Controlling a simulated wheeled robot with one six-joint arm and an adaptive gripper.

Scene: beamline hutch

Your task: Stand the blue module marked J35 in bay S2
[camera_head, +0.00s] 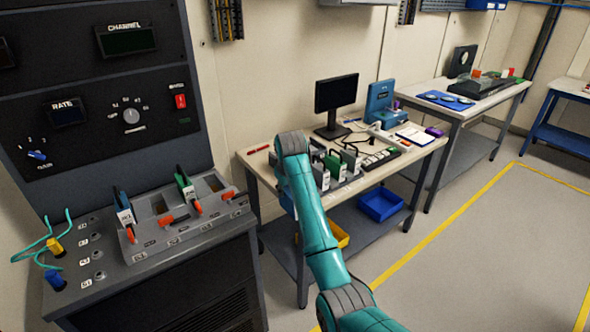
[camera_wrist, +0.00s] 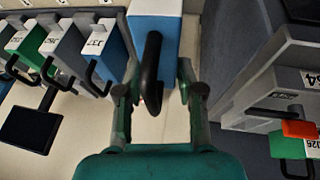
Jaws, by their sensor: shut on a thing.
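My gripper (camera_wrist: 157,88) is shut on a blue module (camera_wrist: 155,38) with a white part and a black handle (camera_wrist: 151,72). No marking on it is readable. In the head view my arm hides the gripper. The bay console (camera_head: 150,252) stands at the left. A blue module (camera_head: 123,208) stands in its leftmost bay and a green module (camera_head: 187,188) in the third. The second bay from the left, S2 by its place in the row (camera_head: 158,204), looks empty, with an orange lever (camera_head: 167,220) in front. The console also shows at right in the wrist view (camera_wrist: 262,75).
The workbench (camera_head: 425,150) behind my arm carries several modules (camera_head: 330,165), a monitor (camera_head: 336,95) and a blue device (camera_head: 381,102). In the wrist view, several modules (camera_wrist: 95,42) stand left of the held one. A blue bin (camera_head: 380,206) sits below the bench. The floor at right is clear.

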